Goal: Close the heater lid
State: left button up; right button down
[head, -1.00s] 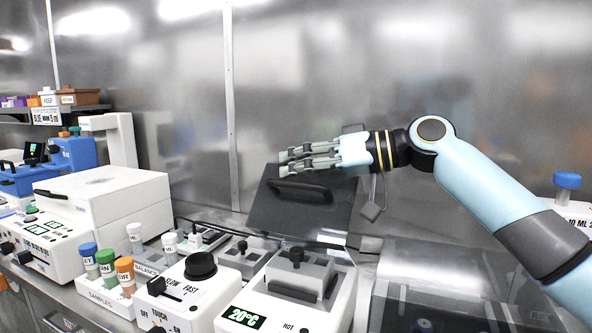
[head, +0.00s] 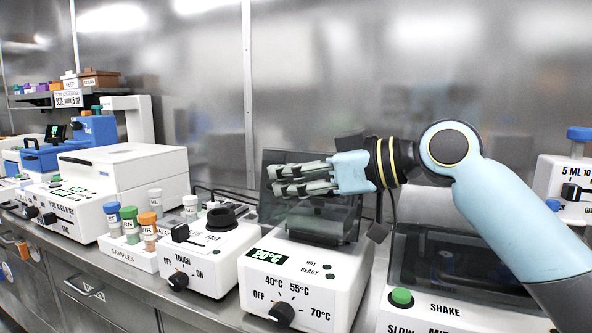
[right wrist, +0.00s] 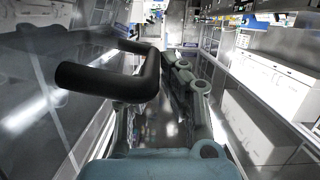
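The heater (head: 304,278) is a white box with a green 20°C display and a temperature knob, in the middle of the head view. Its dark see-through lid (head: 340,212) stands raised at the back of the box, so the heater is open. My right gripper (head: 273,180) is in front of the upper part of the lid, fingers pointing left, apart and with nothing between them. In the right wrist view the black lid handle (right wrist: 112,77) is beside the fingers and hides part of one; I cannot tell whether they touch. My left gripper is out of view.
A shaker (head: 455,310) with a dark cover stands to the right of the heater. A white device with a touch knob (head: 205,258) stands close on its left. A sample rack (head: 128,254) with coloured caps is farther left. A metal wall is behind.

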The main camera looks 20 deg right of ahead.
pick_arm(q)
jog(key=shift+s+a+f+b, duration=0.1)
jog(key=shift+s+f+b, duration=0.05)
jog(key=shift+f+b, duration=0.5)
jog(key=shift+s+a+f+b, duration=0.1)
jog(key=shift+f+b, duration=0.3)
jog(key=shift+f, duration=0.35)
pick_arm(e)
jog(key=shift+s+a+f+n+t+h, duration=0.1)
jog(key=shift+s+a+f+n, duration=0.1)
jog(key=shift+f, duration=0.3)
jog(key=shift+s+a+f+n+t+h, duration=0.1)
jog(key=shift+s+a+f+n, duration=0.1)
jog(key=shift+f, duration=0.35)
jog(key=shift+s+a+f+n+t+h, duration=0.1)
jog(key=shift+s+a+f+n, duration=0.1)
jog(key=shift+f, duration=0.3)
notch_tip(320, 180, up, 5)
jog(key=p, duration=0.4)
pick_arm(q)
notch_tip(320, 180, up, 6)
jog(key=p, duration=0.2)
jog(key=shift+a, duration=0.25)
pick_arm(e)
jog(key=v, duration=0.9)
jog(key=shift+s+d+f, duration=0.15)
jog(key=shift+s+f, duration=0.15)
jog(key=shift+s, duration=0.15)
